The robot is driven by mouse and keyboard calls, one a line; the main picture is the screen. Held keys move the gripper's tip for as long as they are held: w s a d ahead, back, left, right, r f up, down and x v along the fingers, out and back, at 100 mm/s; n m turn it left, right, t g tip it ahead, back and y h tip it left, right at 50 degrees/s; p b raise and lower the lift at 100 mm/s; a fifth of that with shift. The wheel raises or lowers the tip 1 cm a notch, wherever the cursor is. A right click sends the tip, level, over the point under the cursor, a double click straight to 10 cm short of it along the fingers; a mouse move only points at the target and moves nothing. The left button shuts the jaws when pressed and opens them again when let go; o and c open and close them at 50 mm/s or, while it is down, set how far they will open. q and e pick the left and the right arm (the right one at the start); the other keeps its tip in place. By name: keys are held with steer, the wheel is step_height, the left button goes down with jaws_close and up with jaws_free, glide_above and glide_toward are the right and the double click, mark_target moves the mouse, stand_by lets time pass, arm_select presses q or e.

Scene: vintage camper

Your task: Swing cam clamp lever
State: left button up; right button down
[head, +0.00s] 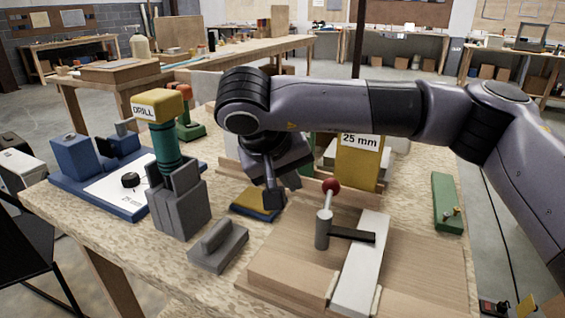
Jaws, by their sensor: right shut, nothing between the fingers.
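The cam clamp lever has a red ball knob (331,186) on a short rod, rising from a grey upright post (322,230). A dark bar (352,235) runs right from the post over a pale strip (362,262) on a wooden board (290,262). My right gripper (274,202) points down, left of the red knob and apart from it. Its fingers are shut and empty, above or beside a blue and yellow pad; the exact gap cannot be told. My left gripper is not in view.
A yellow block marked 25 mm (358,165) stands behind the lever, partly hidden by my arm. A grey handled block (218,246), a grey stand (180,203) with a DRILL-labelled tool (160,105), and a blue fixture (75,160) are left. A green block (446,203) is right.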

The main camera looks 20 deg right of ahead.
steer(key=d, duration=0.1)
steer(key=d+f, duration=0.1)
steer(key=d, duration=0.2)
steer(key=shift+f, duration=0.3)
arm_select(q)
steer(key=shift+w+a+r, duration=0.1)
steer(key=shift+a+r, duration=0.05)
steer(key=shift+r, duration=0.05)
arm_select(e)
steer(key=shift+d, duration=0.25)
